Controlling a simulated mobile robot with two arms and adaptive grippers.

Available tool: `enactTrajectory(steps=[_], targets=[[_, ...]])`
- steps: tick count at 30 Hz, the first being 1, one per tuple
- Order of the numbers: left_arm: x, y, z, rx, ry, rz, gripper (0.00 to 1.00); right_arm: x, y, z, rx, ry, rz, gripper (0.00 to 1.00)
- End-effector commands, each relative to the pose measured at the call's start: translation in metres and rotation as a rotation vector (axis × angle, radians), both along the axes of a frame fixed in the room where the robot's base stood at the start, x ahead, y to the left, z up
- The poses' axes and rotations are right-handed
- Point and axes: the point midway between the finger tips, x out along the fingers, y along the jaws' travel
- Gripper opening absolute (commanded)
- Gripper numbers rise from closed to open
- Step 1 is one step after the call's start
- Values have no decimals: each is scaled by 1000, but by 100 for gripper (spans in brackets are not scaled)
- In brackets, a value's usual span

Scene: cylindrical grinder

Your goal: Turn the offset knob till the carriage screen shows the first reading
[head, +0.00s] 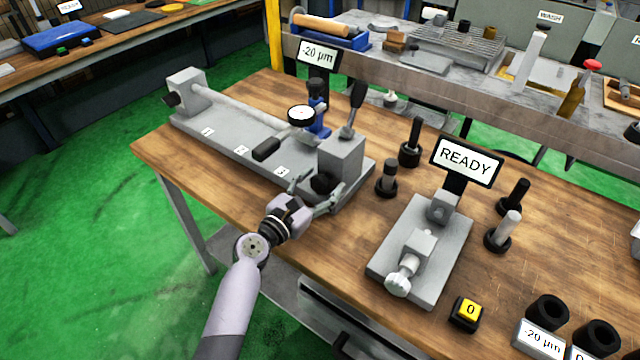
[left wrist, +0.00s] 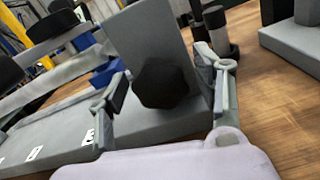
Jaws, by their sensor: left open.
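A black faceted knob (head: 322,183) sits on the front of the grey block (head: 342,158) at the right end of the long grey machine bed. My left gripper (head: 316,192) is open, its fingers on either side of this knob. In the left wrist view the knob (left wrist: 160,84) shows between the two spread fingers, with visible gaps on both sides. A small screen (head: 318,55) behind the bed reads "-20 µm". Another screen (head: 467,160), on the smaller fixture, reads "READY". My right gripper is not in view.
A black lever (head: 355,100) rises from the block, and a round dial gauge (head: 301,115) stands behind the bed. The smaller grey fixture (head: 420,245), several upright pins and a yellow "0" button (head: 469,309) are to the right. Bare wood (head: 345,230) lies between bed and fixture.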

Motion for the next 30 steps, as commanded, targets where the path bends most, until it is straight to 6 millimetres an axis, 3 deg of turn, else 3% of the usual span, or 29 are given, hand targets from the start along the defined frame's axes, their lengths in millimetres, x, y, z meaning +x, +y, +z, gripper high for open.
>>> enactTrajectory(steps=[5,24,30], targets=[[0,0,0,0,0,0,55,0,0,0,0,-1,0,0],[0,0,0,1,1,0,12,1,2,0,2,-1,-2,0],[0,0,-1,12,-7,0,12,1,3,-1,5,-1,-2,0]])
